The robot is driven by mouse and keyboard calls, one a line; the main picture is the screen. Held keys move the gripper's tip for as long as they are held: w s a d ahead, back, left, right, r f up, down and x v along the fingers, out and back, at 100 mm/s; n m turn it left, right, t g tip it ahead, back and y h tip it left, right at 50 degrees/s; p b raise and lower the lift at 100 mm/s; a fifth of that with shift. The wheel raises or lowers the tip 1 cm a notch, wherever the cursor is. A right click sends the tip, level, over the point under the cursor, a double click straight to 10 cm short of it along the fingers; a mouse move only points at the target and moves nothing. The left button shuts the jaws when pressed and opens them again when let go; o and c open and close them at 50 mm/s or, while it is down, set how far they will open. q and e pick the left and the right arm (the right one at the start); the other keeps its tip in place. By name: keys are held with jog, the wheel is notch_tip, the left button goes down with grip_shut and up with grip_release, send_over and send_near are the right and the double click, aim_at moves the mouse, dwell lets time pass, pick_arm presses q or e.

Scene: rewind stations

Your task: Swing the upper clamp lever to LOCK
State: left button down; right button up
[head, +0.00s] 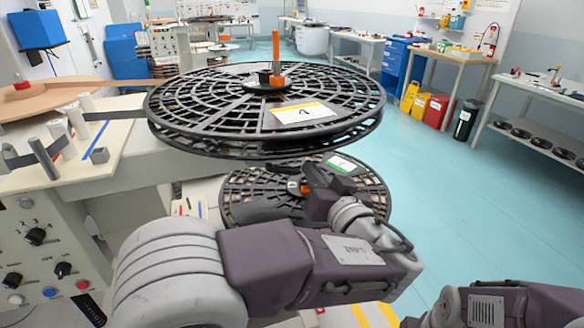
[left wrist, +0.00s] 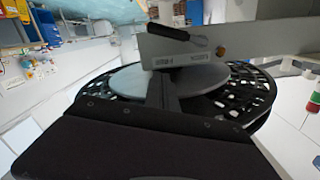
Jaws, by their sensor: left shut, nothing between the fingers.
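The upper reel (head: 200,108) is a large black openwork disc with a white card marked 4. At its hub stands an upright orange lever (head: 276,50) beside a small black block; I cannot read any LOCK marking. The lower reel (head: 255,190) sits below it, partly hidden by my left arm, with a small orange part near its hub. My left gripper (head: 318,180) is over the lower reel, below the upper reel and apart from the orange lever. It is shut and empty. In the left wrist view its fingers (left wrist: 163,92) point at a grey disc (left wrist: 195,80) on a black reel.
A cream bench (head: 120,140) with grey posts and a control panel (head: 40,240) with knobs stands at the left. In the left wrist view a pale beam (left wrist: 240,42) carries a black-handled part (left wrist: 170,32). The teal floor (head: 470,220) at the right is clear.

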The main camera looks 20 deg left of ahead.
pick_arm(q)
send_over(292, 169)
jog(key=v, duration=0.4)
jog(key=shift+w+a+f, duration=0.1)
jog(key=shift+a+f, duration=0.2)
jog(key=shift+f, duration=0.4)
jog(key=shift+w+a+f, duration=0.1)
jog(key=shift+a+f, duration=0.15)
jog(key=shift+f, duration=0.5)
jog(key=shift+w+a+f, duration=0.1)
jog(key=shift+a+f, duration=0.2)
jog(key=shift+f, duration=0.4)
